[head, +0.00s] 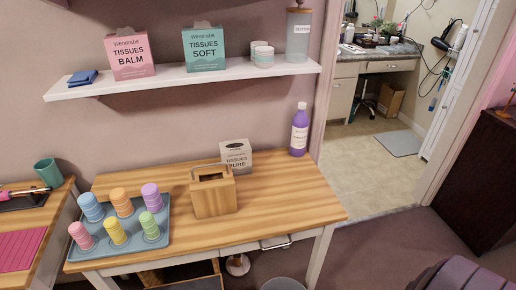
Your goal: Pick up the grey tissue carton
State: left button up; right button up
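The grey tissue carton (237,150), printed "Tissues ... pure", stands upright near the back of the wooden table (283,185). A wooden caddy (213,196) with a raised handle stands in front of it and hides its lower left part. The carton's right side and top are in plain sight. Neither of my grippers shows in the head view.
A purple bottle (299,130) stands right of the carton. A blue tray (152,250) holds several coloured cups at the table's left. A white shelf (190,77) above bears pink (130,55) and teal (204,50) tissue cartons. The table's right front is clear.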

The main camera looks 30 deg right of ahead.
aim_at(238, 154)
jog(key=z, duration=0.8)
